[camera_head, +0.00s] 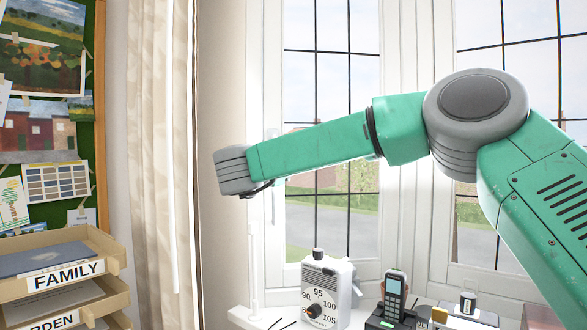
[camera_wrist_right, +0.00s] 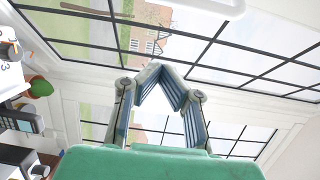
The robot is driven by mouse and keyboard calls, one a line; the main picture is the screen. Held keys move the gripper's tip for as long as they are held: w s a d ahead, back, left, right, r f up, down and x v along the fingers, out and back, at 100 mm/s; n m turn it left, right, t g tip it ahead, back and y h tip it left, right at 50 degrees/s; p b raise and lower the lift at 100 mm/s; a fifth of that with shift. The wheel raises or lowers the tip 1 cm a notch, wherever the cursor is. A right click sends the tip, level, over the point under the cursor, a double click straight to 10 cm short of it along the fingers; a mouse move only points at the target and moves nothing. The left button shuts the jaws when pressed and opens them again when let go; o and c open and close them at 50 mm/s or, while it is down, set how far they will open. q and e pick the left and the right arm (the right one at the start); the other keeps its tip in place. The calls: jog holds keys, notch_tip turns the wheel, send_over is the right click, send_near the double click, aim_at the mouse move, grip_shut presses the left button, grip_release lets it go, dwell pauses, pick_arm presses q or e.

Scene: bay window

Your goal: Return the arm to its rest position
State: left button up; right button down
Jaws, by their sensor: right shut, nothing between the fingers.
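My right arm (camera_head: 320,147), green with grey joints, comes in from the right of the head view. It reaches left across the window, raised above the sill. Its far end is a grey joint (camera_head: 232,171), and the gripper cannot be made out there. In the right wrist view my right gripper (camera_wrist_right: 165,83) has its fingers drawn together, with nothing held between them. The window stands behind the fingers in that view. My left gripper is in neither view.
Below the arm, a white radio (camera_head: 327,292) and a cordless phone (camera_head: 394,298) stand on the sill. At left are wooden letter trays (camera_head: 100,292), a pinboard (camera_head: 99,120) and a curtain (camera_head: 160,130). The space around the arm's end looks clear.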

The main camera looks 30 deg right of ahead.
jog(key=w+v, duration=0.1)
jog(key=v, duration=0.4)
jog(key=w+a+f+n+t+y, duration=0.1)
jog(key=a+f+n+t+y, duration=0.15)
jog(key=f+n, duration=0.6)
jog(key=w+a+f+n+t+y, duration=0.1)
jog(key=a+f+n+t+y, duration=0.2)
jog(key=f, duration=1)
jog(key=s+a+f+n+g+y, duration=0.25)
jog(key=s+f+n, duration=0.25)
jog(key=f, duration=0.7)
jog(key=s+a+f+n+g+y, duration=0.2)
jog(key=s+f+n+y, duration=0.25)
jog(key=f, duration=0.75)
jog(key=s+d+f+n+g+y, duration=0.15)
jog(key=s+f+n+g, duration=0.25)
jog(key=s+f, duration=0.95)
jog(key=s+d+f+n+g, duration=0.2)
jog(key=s+g, duration=0.1)
jog(key=s, duration=0.9)
jog(key=s+d+f+n+g, duration=0.2)
jog(key=s+g, duration=0.2)
jog(key=s, duration=0.8)
jog(key=shift+f, duration=0.25)
